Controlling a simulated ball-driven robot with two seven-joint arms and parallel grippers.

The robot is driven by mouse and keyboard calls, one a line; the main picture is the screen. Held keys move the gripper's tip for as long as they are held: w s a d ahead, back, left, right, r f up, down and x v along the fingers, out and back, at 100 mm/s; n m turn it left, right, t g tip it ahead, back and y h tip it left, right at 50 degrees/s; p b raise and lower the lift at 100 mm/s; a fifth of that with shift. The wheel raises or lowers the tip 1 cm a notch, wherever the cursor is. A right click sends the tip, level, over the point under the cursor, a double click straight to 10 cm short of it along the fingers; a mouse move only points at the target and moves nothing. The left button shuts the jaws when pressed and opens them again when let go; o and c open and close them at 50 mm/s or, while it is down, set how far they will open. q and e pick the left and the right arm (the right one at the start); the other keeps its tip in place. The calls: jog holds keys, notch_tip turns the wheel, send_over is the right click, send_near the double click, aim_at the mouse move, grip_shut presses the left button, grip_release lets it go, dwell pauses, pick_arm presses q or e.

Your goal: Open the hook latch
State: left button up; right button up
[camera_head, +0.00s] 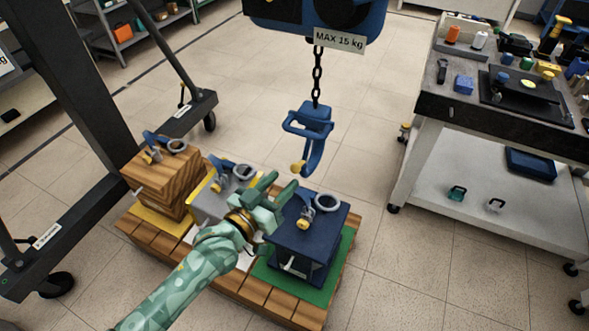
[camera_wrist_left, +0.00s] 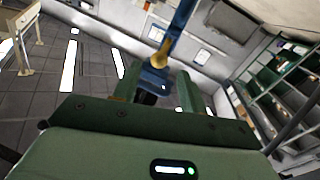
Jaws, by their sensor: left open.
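The blue hook (camera_head: 313,122) hangs on a dark chain under the blue hoist body. Its latch has a yellow knob (camera_head: 298,167) at the lower left, beside the hook's curved tip. Whether the latch is open or closed is too small to tell. My left gripper (camera_head: 279,187) is open and empty, below and left of the knob, apart from it. In the left wrist view, the hook (camera_wrist_left: 181,22) and the yellow knob (camera_wrist_left: 158,61) show beyond my left fingers (camera_wrist_left: 157,90), roughly in line with the gap between them. My right gripper is not in view.
A wooden pallet (camera_head: 255,286) below carries a wooden block (camera_head: 160,180), a grey block and a dark blue block (camera_head: 305,243), each topped with a ring fitting. A workbench (camera_head: 470,110) with tools stands right. Floor between is clear.

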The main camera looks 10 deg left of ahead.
aim_at(292, 172)
pick_arm(q)
jog(key=b+x, duration=0.1)
jog(key=x, duration=0.4)
jog(key=shift+f, duration=0.1)
jog(key=shift+w+d, duration=0.35)
jog(key=shift+w, duration=0.1)
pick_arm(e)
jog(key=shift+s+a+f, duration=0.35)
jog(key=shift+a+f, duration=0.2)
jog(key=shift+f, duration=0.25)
